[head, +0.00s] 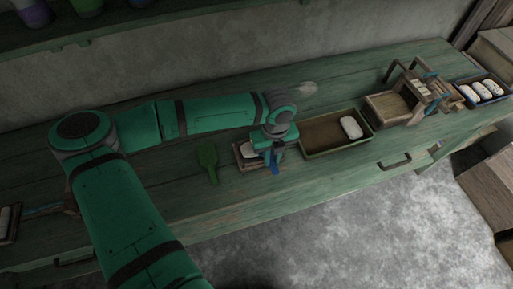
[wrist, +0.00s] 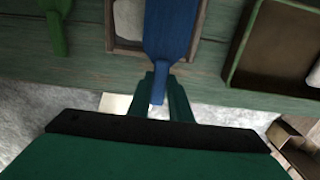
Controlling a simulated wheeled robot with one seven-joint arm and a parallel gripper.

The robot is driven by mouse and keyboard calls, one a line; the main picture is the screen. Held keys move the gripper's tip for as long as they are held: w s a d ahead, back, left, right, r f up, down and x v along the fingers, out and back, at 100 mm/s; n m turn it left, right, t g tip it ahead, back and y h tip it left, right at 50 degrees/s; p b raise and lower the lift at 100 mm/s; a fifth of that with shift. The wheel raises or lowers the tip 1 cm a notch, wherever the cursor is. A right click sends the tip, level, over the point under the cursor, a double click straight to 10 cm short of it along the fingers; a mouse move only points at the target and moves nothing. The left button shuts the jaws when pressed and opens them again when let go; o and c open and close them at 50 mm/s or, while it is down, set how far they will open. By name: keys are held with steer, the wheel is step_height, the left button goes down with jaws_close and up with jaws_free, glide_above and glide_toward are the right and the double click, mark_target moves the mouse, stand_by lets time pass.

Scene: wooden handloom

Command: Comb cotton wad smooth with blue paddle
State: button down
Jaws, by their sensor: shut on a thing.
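My gripper (wrist: 159,92) is shut on the handle of the blue paddle (wrist: 172,30), seen large in the wrist view. In the head view the blue paddle (head: 275,169) shows just below my gripper. The paddle is over a small wooden tray (head: 242,163) on the green bench. A white cotton wad (head: 249,152) lies in that tray, partly hidden by my gripper and arm. The wad also shows beside the paddle in the wrist view (wrist: 128,20). I cannot tell whether the paddle touches the wad.
A green paddle (head: 208,158) lies left of the small tray. To the right are a larger tray (head: 318,136) holding one white wad (head: 351,127), a wooden loom-like frame (head: 400,100) and a blue-edged tray (head: 466,97) with several white wads. The bench's front edge is close.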

steer(key=shift+s+a+r, duration=0.1)
steer(key=shift+s+a, duration=0.2)
steer(key=shift+a, duration=0.65)
steer(key=shift+s+a, duration=0.25)
steer(key=shift+a, duration=1)
steer(key=shift+w, duration=0.15)
step_height(320, 180, up, 7)
steer(key=shift+s, duration=0.2)
steer(key=shift+w+d, duration=0.1)
steer(key=shift+w, duration=0.05)
